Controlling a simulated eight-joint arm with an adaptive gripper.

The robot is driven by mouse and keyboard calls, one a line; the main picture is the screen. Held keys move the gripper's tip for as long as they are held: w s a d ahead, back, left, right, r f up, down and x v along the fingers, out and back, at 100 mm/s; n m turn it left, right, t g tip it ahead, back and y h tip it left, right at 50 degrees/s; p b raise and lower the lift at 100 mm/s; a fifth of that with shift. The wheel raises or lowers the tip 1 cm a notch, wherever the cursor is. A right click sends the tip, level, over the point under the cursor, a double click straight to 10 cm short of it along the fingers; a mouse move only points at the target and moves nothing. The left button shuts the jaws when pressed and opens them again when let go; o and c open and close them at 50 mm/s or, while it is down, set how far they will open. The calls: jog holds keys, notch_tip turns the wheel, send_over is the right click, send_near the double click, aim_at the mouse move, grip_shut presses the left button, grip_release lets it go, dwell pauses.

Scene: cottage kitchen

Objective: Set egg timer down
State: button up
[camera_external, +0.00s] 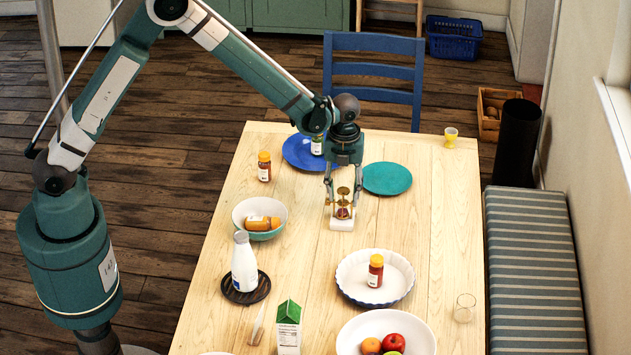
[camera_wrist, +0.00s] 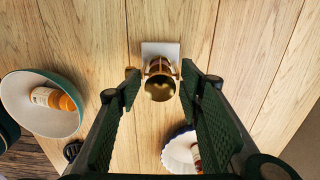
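The egg timer (camera_external: 343,212) is a small brass hourglass type with something reddish inside. It appears upright on a small white square block (camera_external: 342,224) on the wooden table. In the wrist view the brass top of the timer (camera_wrist: 160,88) shows in front of the white block (camera_wrist: 160,49). My gripper (camera_external: 342,199) is around the timer, with one finger on each side. In the wrist view my gripper (camera_wrist: 160,84) shows narrow gaps between its fingers and the timer, so it looks open.
A blue plate (camera_external: 296,151) and a teal plate (camera_external: 387,178) lie behind. A bowl holding a bottle (camera_external: 250,207) is at left. A scalloped white dish (camera_external: 400,272) with a bottle is in front.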

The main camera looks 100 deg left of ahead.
notch_tip(320, 180, up, 12)
jog(key=shift+r+p, duration=0.15)
jog(key=shift+p, duration=0.2)
dwell(0.6)
dwell(0.6)
jog(key=shift+d, duration=0.1)
